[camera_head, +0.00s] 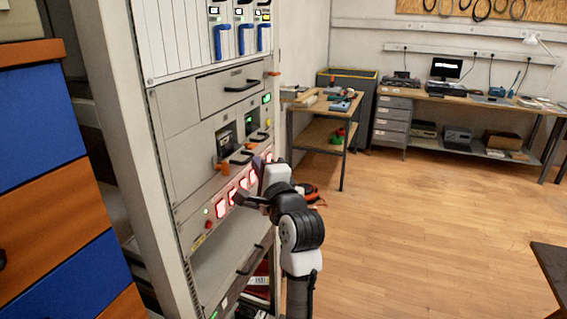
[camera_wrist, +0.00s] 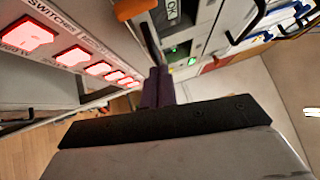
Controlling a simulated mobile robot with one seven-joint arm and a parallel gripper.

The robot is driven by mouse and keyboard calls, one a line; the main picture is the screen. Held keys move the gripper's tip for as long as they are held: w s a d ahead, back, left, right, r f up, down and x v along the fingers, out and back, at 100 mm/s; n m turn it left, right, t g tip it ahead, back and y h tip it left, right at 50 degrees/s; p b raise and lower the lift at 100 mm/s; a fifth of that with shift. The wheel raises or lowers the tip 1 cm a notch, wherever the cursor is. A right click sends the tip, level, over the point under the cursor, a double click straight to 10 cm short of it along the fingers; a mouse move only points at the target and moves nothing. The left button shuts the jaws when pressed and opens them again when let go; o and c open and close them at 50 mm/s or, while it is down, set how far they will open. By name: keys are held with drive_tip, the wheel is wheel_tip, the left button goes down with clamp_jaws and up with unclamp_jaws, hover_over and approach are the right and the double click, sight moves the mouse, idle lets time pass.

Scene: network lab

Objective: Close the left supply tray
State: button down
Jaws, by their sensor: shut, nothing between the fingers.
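Two supply trays sit side by side in the grey rack. The left supply tray (camera_head: 227,138) has a dark front panel, a black handle (camera_head: 241,158) and an orange lever (camera_head: 222,168) low on its front. How far it stands out is hard to tell. The right tray (camera_head: 250,119) shows a small green display. My gripper (camera_head: 258,165) is just below and right of the left tray's handle, in front of the rack. In the wrist view its dark fingers (camera_wrist: 160,75) are together and empty, and an orange part (camera_wrist: 132,8) shows near the top. Contact cannot be made out.
A row of red-lit switches (camera_head: 220,208) runs below the trays; it also fills the left of the wrist view (camera_wrist: 75,54). A closed drawer (camera_head: 230,88) is above. A blue and orange cabinet (camera_head: 45,110) stands left. The wooden floor (camera_head: 430,220) at right is clear.

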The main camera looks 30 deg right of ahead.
drive_tip(key=shift+w+a+p, duration=0.3)
drive_tip(key=shift+w+a, duration=0.55)
drive_tip(key=shift+w, duration=0.1)
drive_tip(key=shift+a, duration=0.1)
